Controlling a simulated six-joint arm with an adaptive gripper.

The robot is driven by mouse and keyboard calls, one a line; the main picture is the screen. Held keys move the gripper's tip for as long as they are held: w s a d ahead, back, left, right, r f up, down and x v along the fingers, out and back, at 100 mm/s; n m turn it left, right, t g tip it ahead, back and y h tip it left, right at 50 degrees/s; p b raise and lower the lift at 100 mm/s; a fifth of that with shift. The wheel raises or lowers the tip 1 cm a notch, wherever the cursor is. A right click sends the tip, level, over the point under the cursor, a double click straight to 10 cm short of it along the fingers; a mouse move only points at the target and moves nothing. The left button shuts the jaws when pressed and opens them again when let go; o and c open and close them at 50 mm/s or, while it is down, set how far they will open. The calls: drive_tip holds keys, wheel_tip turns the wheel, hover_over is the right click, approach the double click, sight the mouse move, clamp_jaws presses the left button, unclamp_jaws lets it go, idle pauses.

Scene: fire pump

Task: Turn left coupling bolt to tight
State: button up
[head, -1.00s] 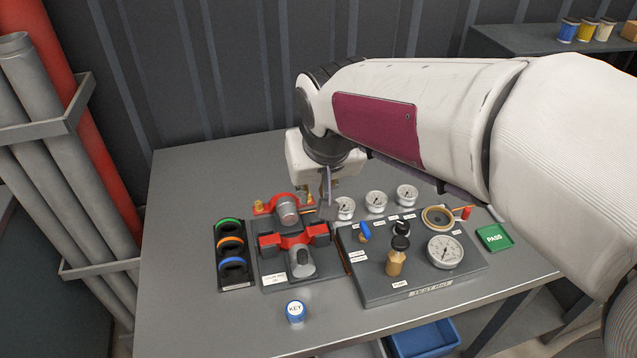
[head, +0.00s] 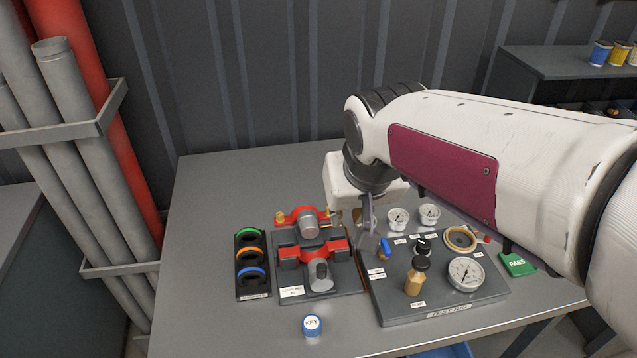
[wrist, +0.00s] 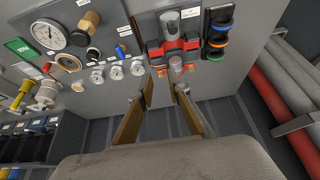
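The red coupling (head: 315,250) with grey pipe stubs sits on a dark labelled plate, left of the test rig. The left coupling bolt (head: 279,216) is a small brass piece at the left end of its rear red flange. Another brass bolt (head: 338,215) is at the right end. My gripper (head: 368,238) is right of the coupling, by the rig's rear left corner, apart from the left bolt. In the wrist view, which shows the bench the other way round, my gripper (wrist: 165,90) has its two fingers spread, with nothing between them. The bolts are too small there to judge.
A rack of coloured rings (head: 252,262) stands left of the coupling. The test rig (head: 440,305) with gauges and knobs is on the right. A blue KEY cap (head: 312,325) stands in front. Small gauges (head: 397,219) stand behind the rig. The bench's rear left is clear.

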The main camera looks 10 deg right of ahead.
drive_tip(key=w+a+f+n+y, duration=0.1)
drive_tip(key=w+a+f+n, duration=0.25)
drive_tip(key=w, duration=0.65)
drive_tip(key=n+g+y, duration=0.1)
drive_tip(key=n, duration=0.2)
approach(280, 214)
drive_tip(key=shift+w+d+f+y, duration=0.1)
drive_tip(key=shift+w+f+y, duration=0.2)
drive_tip(key=shift+f, duration=0.05)
drive_tip(key=shift+f, duration=0.15)
drive_tip(key=shift+x, duration=3.75)
drive_tip(key=shift+c, duration=0.2)
clamp_jaws()
